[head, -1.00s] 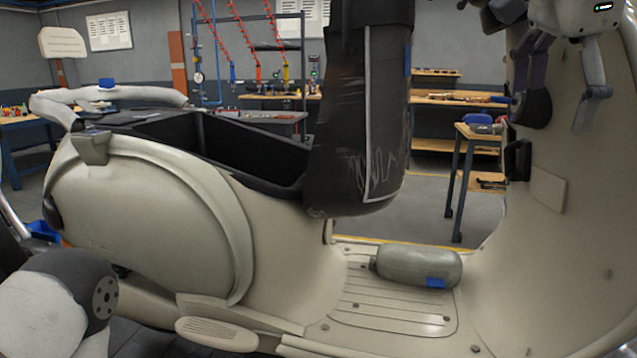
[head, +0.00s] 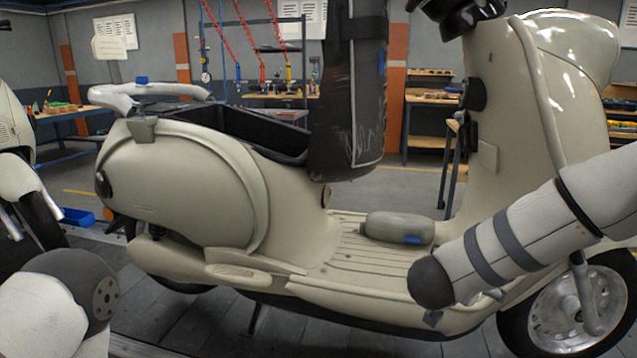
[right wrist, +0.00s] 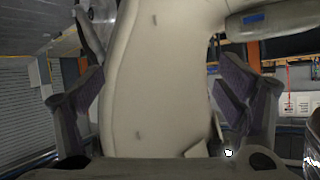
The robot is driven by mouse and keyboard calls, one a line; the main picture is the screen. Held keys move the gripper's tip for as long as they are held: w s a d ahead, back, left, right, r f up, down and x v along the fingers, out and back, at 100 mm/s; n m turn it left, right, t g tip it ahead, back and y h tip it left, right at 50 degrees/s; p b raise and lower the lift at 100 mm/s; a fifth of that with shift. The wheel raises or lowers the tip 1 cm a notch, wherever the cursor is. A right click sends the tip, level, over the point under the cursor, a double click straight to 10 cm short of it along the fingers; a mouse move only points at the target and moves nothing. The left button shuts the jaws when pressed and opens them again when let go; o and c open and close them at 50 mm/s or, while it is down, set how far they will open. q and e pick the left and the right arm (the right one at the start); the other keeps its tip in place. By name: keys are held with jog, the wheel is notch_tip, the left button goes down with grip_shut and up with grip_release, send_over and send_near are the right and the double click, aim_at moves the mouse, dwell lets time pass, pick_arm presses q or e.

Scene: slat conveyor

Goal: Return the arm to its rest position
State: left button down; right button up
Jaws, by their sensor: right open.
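My right arm (head: 510,238) comes in from the right in the head view, low in front of the scooter's front part. My right gripper (right wrist: 165,105) is open and empty in the right wrist view, its two dark fingers spread to either side of a beige scooter panel (right wrist: 155,75); I cannot tell how far off the panel is. In the head view the arm hides most of this gripper. My left gripper is not in view; only part of my left arm (head: 60,305) shows at bottom left.
The beige scooter (head: 190,190) stands upright on the slat conveyor (head: 210,325). A grey-green cylinder with a blue patch (head: 390,227) lies on its footboard. A dark padded column (head: 345,110) hangs over the seat opening. Another scooter (head: 20,150) is at the left edge.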

jog(key=s+a+f+n+g+y, duration=0.1)
jog(key=s+a+f+n+y, duration=0.2)
jog(key=s+f, duration=0.6)
jog(key=s+a+f+n+g+y, duration=0.1)
jog(key=s+a+f+n+y, duration=0.2)
jog(key=s+f, duration=0.6)
jog(key=s+f+n+g, duration=0.1)
jog(key=s+f+g, duration=0.1)
jog(key=s, duration=0.7)
jog(key=s+f+n+g+y, duration=0.1)
jog(key=s+f+g, duration=0.2)
jog(key=s, duration=0.6)
jog(key=s+f+n+g+y, duration=0.1)
jog(key=s+f+g, duration=0.1)
jog(key=s, duration=0.7)
jog(key=shift+s+d+f+n+g, duration=0.3)
jog(key=shift+s+f+n+g, duration=0.1)
jog(key=shift+g, duration=0.4)
